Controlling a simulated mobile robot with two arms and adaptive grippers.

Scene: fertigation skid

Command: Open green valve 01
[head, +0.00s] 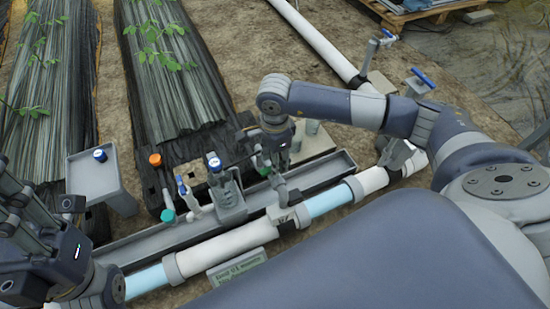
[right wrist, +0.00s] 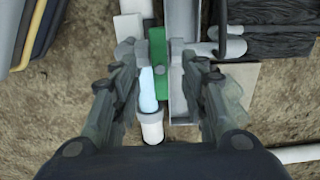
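A green valve handle (right wrist: 158,55) shows in the right wrist view as a flat upright bar with a round grey pivot, beside the light blue pipe section. My right gripper (right wrist: 162,58) is open, with one finger on each side of the handle and gaps visible between. In the head view my right gripper (head: 272,158) hangs over the pipe and trough, and only a bit of green (head: 265,171) shows beneath it; the rest is hidden. My left gripper (head: 28,215) is at the lower left, partly cut off, and its opening is unclear.
A white and light blue pipe (head: 230,241) runs beside a grey trough (head: 150,240). A holder (head: 230,203) with tools and orange- and teal-capped items stands near. A small grey stand (head: 93,175) carries a blue-capped item. Blue-handled valves (head: 420,78) stand at the upper right.

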